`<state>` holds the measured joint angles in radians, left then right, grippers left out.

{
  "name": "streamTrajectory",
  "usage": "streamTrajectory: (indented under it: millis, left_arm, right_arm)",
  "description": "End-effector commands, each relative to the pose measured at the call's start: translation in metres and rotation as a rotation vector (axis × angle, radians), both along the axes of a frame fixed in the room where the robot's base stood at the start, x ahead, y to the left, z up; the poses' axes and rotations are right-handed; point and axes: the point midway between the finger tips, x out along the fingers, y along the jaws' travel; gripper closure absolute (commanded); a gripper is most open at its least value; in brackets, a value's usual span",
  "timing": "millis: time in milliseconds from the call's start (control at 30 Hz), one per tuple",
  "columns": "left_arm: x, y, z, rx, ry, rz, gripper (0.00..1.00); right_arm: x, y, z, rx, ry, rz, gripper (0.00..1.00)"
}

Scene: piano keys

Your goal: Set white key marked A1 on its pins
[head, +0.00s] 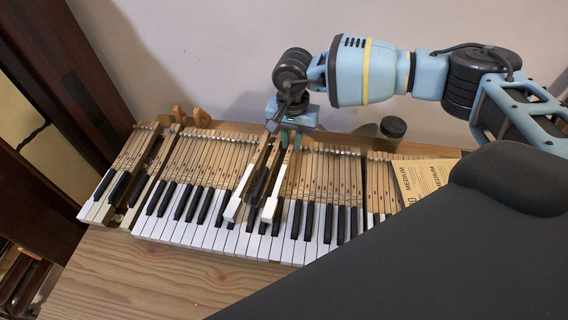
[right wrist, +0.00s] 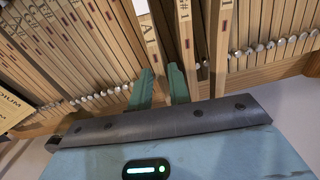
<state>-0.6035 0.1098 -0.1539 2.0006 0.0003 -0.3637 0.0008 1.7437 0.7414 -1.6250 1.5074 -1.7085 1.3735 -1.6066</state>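My right gripper (head: 291,138) reaches in from the upper right, its green fingers at the back of the keyboard (head: 215,236). In the right wrist view its fingers (right wrist: 161,85) stand close on both sides of a wooden key stick lettered A (right wrist: 152,42); its number is too small to read. In the head view this stick runs forward to a white key front (head: 269,211), which sits higher than the row. Another raised white key (head: 234,208) lies left of it, with a dark gap between them. The pins under the held key are hidden. My left gripper is out of view.
A yellowish sheet printed MEDIUM (head: 423,177) lies over the keys at right. Another gap shows at far left. The wooden table (head: 150,280) in front is clear.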

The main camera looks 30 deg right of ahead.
Motion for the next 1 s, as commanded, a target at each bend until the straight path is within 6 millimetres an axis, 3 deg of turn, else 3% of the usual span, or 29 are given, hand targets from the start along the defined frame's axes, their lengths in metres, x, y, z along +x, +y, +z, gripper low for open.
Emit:
streamTrajectory:
  millis: [100,233,567,1000]
  left_arm:
    - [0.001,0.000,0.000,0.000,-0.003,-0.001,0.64]
    - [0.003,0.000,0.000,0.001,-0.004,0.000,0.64]
    - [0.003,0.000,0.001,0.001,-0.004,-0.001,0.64]
    - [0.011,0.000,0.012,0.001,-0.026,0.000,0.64]
  right_arm:
    - [0.000,0.000,0.000,0.000,0.000,0.000,0.83]
    - [0.000,0.000,0.000,0.000,0.000,0.000,1.00]
    - [0.000,0.000,0.003,0.000,-0.001,0.000,1.00]
    - [0.000,0.000,0.022,0.000,-0.003,0.000,1.00]
